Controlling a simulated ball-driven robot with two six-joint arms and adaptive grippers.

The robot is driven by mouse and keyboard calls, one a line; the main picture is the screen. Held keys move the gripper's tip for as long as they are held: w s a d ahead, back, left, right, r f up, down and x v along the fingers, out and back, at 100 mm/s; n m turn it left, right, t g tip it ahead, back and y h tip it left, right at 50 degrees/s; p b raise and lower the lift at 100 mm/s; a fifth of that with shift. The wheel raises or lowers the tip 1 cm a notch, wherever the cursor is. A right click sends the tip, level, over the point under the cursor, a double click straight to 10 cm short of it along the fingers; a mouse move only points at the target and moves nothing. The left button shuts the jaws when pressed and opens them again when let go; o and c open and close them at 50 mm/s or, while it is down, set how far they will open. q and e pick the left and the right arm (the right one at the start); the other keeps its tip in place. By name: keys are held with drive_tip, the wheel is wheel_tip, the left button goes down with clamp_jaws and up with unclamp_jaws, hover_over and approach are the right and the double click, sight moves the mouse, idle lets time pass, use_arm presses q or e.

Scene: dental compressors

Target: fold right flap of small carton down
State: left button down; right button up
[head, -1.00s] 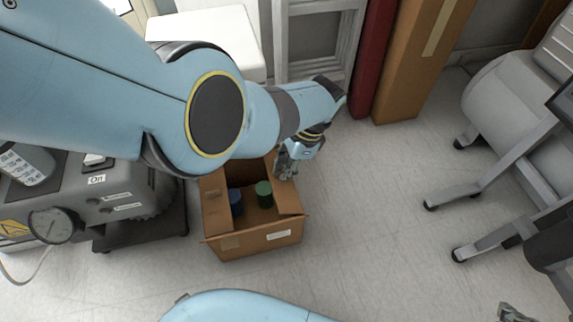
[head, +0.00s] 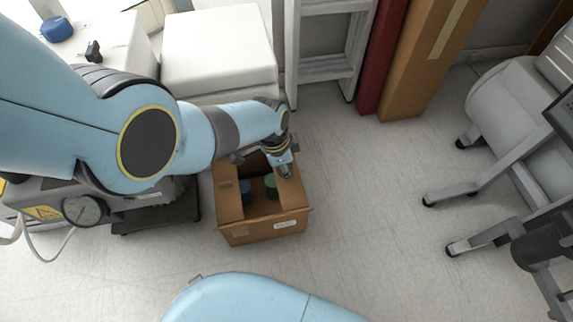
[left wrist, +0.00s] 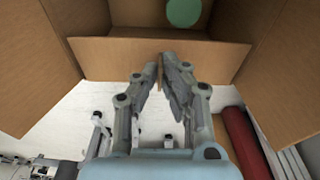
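The small open cardboard carton (head: 262,230) stands on the floor in the head view. A blue-topped item (head: 245,187) and a green-topped item (head: 271,186) are inside; the green top (left wrist: 183,12) also shows in the left wrist view. The right flap (head: 292,192) lies along the carton's right side. In the left wrist view, cardboard panels rise at left (left wrist: 35,60) and right (left wrist: 285,65), with a lower panel (left wrist: 110,58) between. My left gripper (head: 284,170) is over the carton's back part. Its fingertips (left wrist: 161,68) are together before the lower panel. My right gripper is out of view.
A grey machine with a gauge (head: 82,210) stands left of the carton. A white cabinet (head: 218,50), a ladder frame (head: 325,45) and a tall brown box (head: 425,60) are behind. A wheeled chair (head: 500,105) is at right. Floor right of the carton is clear.

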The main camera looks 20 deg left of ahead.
sight(277, 177)
use_arm(q)
drive_tip(key=shift+s+a+f, duration=0.1)
idle(0.3)
drive_tip(key=c, duration=1.5)
unclamp_jaws()
drive_tip(key=r, duration=0.4)
drive_tip(key=a+r, duration=0.1)
drive_tip(key=r, duration=0.3)
drive_tip(key=s+r, duration=0.1)
drive_tip(key=r, duration=0.3)
drive_tip(key=shift+a, duration=0.35)
